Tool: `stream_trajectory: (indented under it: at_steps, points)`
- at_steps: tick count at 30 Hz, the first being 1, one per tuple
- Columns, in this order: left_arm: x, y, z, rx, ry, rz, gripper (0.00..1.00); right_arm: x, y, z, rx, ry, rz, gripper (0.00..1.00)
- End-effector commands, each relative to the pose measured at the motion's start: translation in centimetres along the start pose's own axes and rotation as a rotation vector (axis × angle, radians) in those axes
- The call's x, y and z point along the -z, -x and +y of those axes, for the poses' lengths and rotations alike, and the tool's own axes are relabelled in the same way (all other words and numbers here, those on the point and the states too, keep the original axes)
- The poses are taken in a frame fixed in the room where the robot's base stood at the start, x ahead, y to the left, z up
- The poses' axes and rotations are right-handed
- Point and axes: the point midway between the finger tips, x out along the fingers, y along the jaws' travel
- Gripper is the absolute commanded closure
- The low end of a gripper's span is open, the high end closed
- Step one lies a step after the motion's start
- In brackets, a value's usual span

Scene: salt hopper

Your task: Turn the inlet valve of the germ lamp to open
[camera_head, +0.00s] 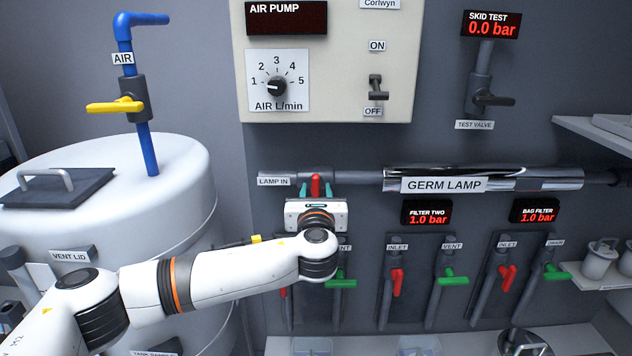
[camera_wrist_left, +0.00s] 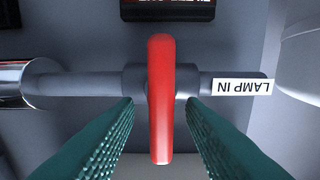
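The germ lamp (camera_head: 540,180) is a shiny horizontal tube on the wall with a "GERM LAMP" label. Its inlet valve, by the "LAMP IN" label (camera_head: 273,182), has a red handle (camera_head: 316,186) that stands across the grey pipe. In the left wrist view the red handle (camera_wrist_left: 161,100) lies between the two green fingers of my left gripper (camera_wrist_left: 160,140). The fingers are open, with a gap on each side of the handle. In the head view my left gripper (camera_head: 316,190) is at the valve, and its wrist hides part of the wall below. My right gripper is not in view.
Below the lamp, red inlet handles (camera_head: 397,282) and green vent handles (camera_head: 452,275) stick out from the wall. A white tank (camera_head: 190,215) stands at left, with a yellow-handled air valve (camera_head: 115,106) above it. The air pump panel (camera_head: 400,60) is above my gripper.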

Motion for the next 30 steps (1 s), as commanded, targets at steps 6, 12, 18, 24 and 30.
stream_trajectory:
  at_steps: [6, 12, 18, 24, 30]
  points:
    - [0.1, -1.4, 0.0, 0.001, 0.001, 0.0, 0.64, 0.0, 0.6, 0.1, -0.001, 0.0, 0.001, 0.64]
    - [0.0, -1.6, 0.0, -0.001, 0.001, 0.0, 0.64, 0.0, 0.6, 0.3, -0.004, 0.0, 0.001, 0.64]
    - [0.0, -1.5, 0.0, 0.0, 0.001, 0.0, 0.8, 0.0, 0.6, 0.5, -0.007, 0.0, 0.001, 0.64]
    - [0.0, -1.5, 0.0, 0.0, 0.001, 0.0, 1.0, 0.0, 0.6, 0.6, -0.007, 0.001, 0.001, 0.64]
    - [-0.2, -1.5, 0.0, 0.0, 0.019, -0.001, 1.0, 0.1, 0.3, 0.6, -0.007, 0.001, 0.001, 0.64]
